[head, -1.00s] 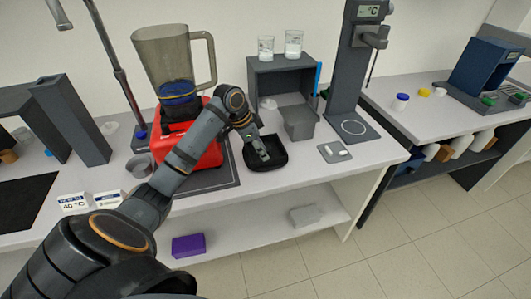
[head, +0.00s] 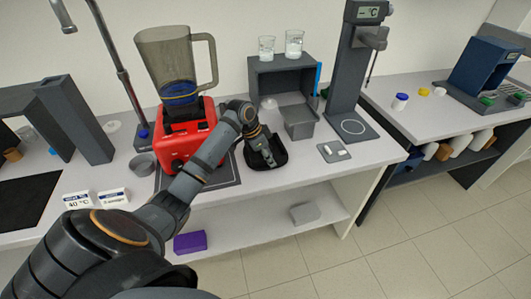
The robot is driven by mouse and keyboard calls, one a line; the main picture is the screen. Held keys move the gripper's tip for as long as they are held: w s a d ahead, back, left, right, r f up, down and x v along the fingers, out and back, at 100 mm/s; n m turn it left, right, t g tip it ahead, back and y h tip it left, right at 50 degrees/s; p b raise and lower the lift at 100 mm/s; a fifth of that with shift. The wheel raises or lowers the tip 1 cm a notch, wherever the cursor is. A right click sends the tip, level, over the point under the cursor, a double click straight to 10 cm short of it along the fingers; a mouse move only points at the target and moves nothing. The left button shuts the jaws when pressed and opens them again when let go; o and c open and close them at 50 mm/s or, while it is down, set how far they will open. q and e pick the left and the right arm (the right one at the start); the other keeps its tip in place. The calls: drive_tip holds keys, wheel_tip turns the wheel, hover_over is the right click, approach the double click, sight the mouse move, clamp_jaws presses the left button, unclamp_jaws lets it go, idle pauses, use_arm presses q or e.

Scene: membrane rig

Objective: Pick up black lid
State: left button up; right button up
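The black lid (head: 282,151) lies on the bench, right of the red blender (head: 183,137), and looks like a shallow dark tray. My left gripper (head: 264,157) points down over the lid and hides much of its middle. Its dark fingers blend with the lid, so I cannot tell whether they are open or shut, or whether they touch it. My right gripper is not in view.
A grey box (head: 281,80) with beakers on top and a grey bin (head: 299,122) stand behind the lid. A small grey plate (head: 334,152) lies to its right. The bench's front edge is close in front. A purple box (head: 190,242) sits on the lower shelf.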

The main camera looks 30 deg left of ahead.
use_arm(q)
drive_tip(key=shift+f, duration=0.15)
clamp_jaws()
idle(0.4)
